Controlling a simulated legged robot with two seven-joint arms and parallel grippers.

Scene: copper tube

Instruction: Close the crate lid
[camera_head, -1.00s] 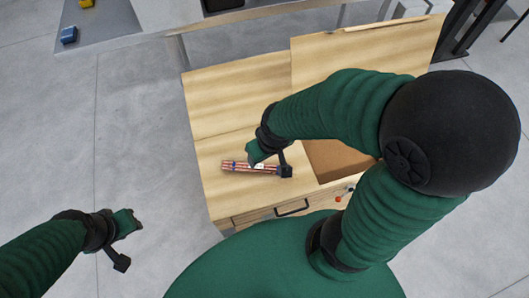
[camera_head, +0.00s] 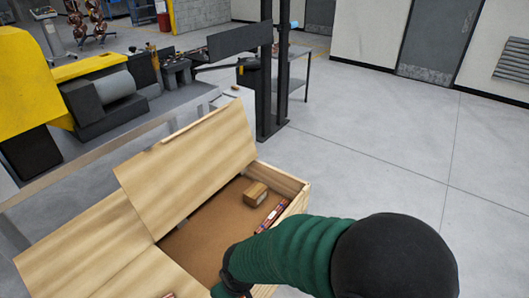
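The wooden crate (camera_head: 296,187) stands open in front of me, with a brown inside floor. Its light wooden lid (camera_head: 188,165) is raised and leans back on the far left side of the opening. My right arm comes in from the bottom right across the crate's near side. Only part of my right gripper (camera_head: 232,287) shows at the bottom edge, near the crate's front, apart from the lid. Its fingers are too hidden to tell open from shut. My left gripper is out of view.
A small cardboard box (camera_head: 256,194) and a reddish tube bundle (camera_head: 272,214) lie inside the crate. A flat wooden top (camera_head: 85,245) adjoins it at left. A yellow machine (camera_head: 35,85) and grey bench stand behind. Open floor lies to the right.

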